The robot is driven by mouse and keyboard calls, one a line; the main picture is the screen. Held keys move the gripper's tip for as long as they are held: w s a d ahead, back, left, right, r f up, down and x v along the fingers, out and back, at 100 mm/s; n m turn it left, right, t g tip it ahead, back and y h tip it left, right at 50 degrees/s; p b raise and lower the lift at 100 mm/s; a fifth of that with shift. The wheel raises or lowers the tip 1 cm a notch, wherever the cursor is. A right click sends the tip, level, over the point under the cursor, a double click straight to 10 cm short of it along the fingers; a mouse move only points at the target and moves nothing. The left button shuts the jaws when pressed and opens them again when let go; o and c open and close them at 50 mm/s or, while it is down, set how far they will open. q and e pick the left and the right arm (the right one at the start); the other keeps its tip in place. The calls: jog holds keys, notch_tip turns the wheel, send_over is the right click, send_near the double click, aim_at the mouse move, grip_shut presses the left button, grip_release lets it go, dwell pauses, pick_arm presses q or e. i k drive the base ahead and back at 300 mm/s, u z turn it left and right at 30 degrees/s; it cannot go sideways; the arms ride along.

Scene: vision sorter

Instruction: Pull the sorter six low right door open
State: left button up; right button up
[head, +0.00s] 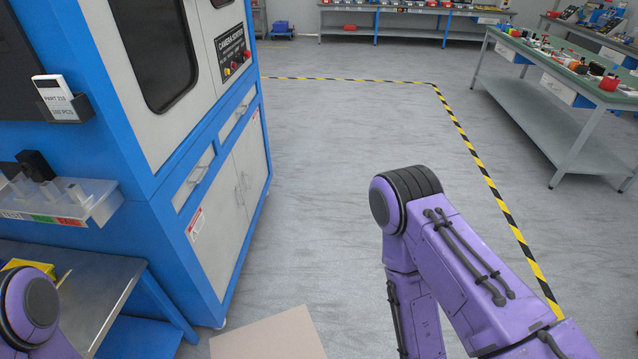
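The sorter (128,128) is a tall blue and grey cabinet at the left in the head view. Its low right door (255,160) is a light grey panel at the far end of the lower front, and it looks shut. The low left door (212,235) beside it also looks shut and carries a red and white label. Two thin upright handles (243,182) sit close together where the doors meet. Purple links of both my arms show at the lower left and lower right. Neither gripper is in view.
Drawers with handles (199,174) sit above the doors. A metal side table (95,280) stands near left, and a cardboard-coloured surface (268,338) lies at bottom centre. Grey floor in front of the doors is clear. A green-topped workbench (560,62) stands right, beyond yellow-black tape (480,165).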

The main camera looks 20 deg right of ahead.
aim_at(249, 154)
jog(key=z, duration=0.9)
jog(key=i, duration=0.5)
jog(key=z, duration=0.75)
jog(key=i, duration=2.3)
jog(key=u, duration=1.4)
jog(key=i, duration=0.75)
jog(key=u, duration=0.7)
